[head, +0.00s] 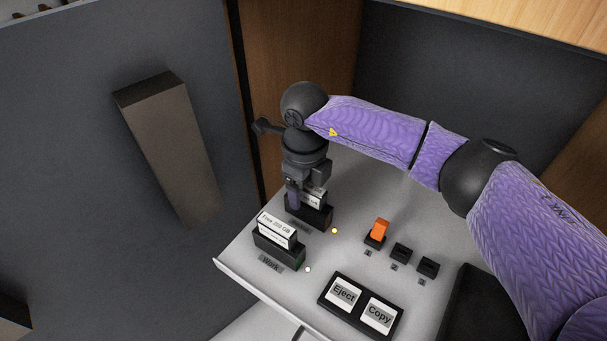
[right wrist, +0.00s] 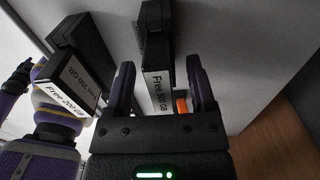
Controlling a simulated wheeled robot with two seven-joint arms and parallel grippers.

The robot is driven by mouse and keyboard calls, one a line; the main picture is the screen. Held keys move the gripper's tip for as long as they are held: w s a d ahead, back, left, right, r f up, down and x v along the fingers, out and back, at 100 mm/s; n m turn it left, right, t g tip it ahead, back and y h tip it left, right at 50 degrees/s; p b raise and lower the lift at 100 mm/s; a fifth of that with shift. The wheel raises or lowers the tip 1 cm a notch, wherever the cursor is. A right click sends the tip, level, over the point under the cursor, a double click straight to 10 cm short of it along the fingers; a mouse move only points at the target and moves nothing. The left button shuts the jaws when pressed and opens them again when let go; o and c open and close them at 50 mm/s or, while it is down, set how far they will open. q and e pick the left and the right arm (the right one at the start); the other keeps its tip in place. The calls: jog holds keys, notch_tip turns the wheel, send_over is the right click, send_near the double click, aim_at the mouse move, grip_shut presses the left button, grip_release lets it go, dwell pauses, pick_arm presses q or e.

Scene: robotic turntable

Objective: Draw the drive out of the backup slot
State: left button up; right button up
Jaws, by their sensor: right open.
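The drive in the back slot (head: 317,198) stands upright, its white label partly hidden by my right gripper (head: 305,190) in the head view. Its black slot base (head: 322,214) sits behind the Work slot; its nameplate is mostly hidden. In the right wrist view, my right gripper (right wrist: 160,68) is open, with one finger on each side of this drive (right wrist: 158,92), whose label starts with "Free". A gap shows beside the right finger. The other drive (head: 277,229), labelled "Free 200 GB", stands in the Work slot (head: 278,250).
Eject (head: 343,294) and Copy (head: 379,313) buttons lie at the front of the white table (head: 240,262). An orange switch (head: 379,229) stands beside two black switches (head: 400,252). A yellow light (head: 334,231) is beside the back slot. A brown post (head: 170,150) stands left.

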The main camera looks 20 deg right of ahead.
jog(key=shift+r, duration=0.1)
jog(key=shift+c, duration=0.6)
grip_shut()
pick_arm(q)
jog(key=shift+w, duration=0.1)
jog(key=shift+r, duration=0.15)
